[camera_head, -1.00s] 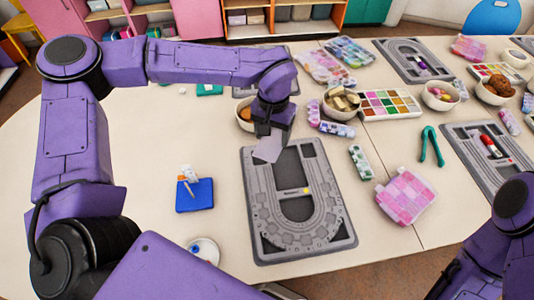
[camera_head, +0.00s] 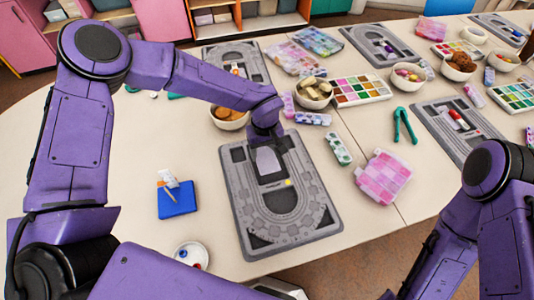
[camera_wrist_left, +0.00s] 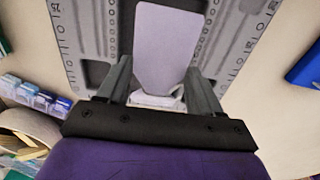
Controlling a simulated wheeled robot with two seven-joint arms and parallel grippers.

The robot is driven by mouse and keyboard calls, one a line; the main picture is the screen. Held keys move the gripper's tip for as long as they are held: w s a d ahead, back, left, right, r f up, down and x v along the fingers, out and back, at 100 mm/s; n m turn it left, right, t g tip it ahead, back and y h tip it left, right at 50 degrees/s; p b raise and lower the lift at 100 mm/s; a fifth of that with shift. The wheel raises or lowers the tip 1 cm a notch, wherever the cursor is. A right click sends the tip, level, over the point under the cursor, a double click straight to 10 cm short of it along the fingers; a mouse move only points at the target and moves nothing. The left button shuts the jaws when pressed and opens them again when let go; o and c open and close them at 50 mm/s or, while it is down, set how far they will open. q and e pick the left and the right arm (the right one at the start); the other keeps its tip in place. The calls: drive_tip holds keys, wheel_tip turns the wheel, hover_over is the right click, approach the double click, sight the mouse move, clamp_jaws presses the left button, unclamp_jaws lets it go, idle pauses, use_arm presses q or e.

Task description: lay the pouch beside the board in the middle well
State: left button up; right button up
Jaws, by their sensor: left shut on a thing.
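The near grey bead board (camera_head: 237,190) lies flat on the table, with a U-shaped track and dark wells down its middle. My left gripper (camera_head: 266,142) is over the board's top part and is shut on a flat pale lilac pouch (camera_head: 268,160). The pouch hangs over the upper middle of the board; I cannot tell whether it touches it. In the left wrist view, the pouch (camera_wrist_left: 165,45) sticks out from between the fingers of the gripper (camera_wrist_left: 158,88), over the board (camera_wrist_left: 85,35). A small yellow mark shows in the well below it. My right gripper is out of view.
A blue box (camera_head: 177,201) lies left of the board, and a white dish (camera_head: 191,254) is nearer me. A pink bead case (camera_head: 383,177) and a green-lidded strip (camera_head: 338,149) lie to the right. Bowls (camera_head: 229,118) stand behind. The table left of the board is mostly clear.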

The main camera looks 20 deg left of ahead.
sight(267, 153)
use_arm(q)
drive_tip(key=shift+w+f, duration=0.2)
drive_tip(key=shift+f, duration=0.6)
drive_tip(key=shift+w+f, duration=0.15)
drive_tip(key=shift+f, duration=0.65)
drive_tip(key=shift+w+f, duration=0.2)
drive_tip(key=shift+f, duration=0.6)
drive_tip(key=o, duration=0.7)
drive_tip(key=shift+r, duration=0.1)
wheel_tip(267, 153, up, 12)
drive_tip(key=shift+b, duration=0.3)
drive_tip(key=shift+r, duration=0.1)
